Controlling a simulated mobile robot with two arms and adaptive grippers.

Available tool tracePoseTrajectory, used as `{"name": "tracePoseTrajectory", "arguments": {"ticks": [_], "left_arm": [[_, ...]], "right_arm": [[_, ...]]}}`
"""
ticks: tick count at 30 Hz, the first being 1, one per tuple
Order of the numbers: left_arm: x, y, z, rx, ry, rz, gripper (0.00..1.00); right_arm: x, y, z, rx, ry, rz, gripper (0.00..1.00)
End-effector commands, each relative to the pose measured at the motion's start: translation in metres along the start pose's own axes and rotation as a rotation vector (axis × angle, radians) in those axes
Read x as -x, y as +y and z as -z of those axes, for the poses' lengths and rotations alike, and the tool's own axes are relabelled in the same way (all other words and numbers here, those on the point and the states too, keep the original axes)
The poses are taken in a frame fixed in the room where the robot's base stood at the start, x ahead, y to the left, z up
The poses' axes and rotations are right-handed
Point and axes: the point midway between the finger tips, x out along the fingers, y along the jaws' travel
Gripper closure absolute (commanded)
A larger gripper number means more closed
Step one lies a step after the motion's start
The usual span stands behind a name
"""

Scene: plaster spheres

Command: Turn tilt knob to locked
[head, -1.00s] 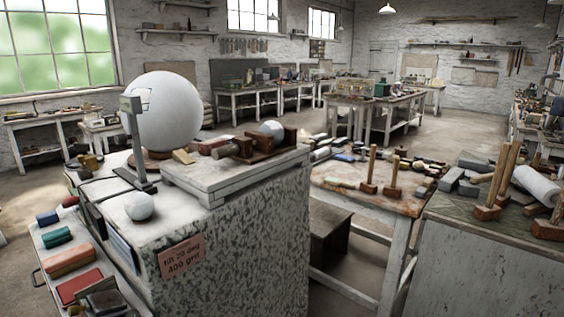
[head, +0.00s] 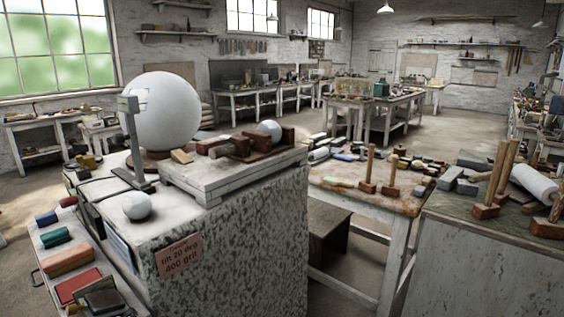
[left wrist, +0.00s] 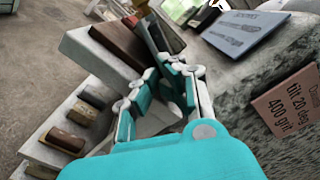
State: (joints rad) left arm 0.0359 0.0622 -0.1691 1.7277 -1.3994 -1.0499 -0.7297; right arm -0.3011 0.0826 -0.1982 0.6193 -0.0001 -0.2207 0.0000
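A reddish sign (head: 179,255) on the speckled stone block (head: 245,250) reads "tilt 20 deg 400 grit"; it also shows in the left wrist view (left wrist: 288,100). On the block, a wooden jig (head: 240,147) with a small pale sphere (head: 269,131) stands on a white slab (head: 230,175). I cannot pick out the tilt knob in either view. My left gripper (left wrist: 162,75) shows in the left wrist view, its teal fingers apart with nothing seen held, near the shelf beside the block. My right gripper is in neither view.
A large white sphere (head: 159,113) and a grey post (head: 134,145) stand on the block, with a small white ball (head: 137,205) near its front. A shelf with coloured blocks (head: 68,259) is at left. A tool table (head: 385,200) stands at right.

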Motion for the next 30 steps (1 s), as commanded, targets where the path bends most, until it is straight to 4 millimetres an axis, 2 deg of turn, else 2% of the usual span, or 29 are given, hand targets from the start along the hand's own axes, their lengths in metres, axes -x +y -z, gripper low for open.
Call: {"name": "tracePoseTrajectory", "arguments": {"ticks": [11,30], "left_arm": [[-0.0013,0.0034,0.0002,-0.004,-0.004,-0.007,1.00],[-0.0006,-0.0049,0.0002,-0.002,-0.002,-0.003,1.00]], "right_arm": [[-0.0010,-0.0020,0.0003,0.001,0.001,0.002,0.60],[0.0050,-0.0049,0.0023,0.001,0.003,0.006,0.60]]}}
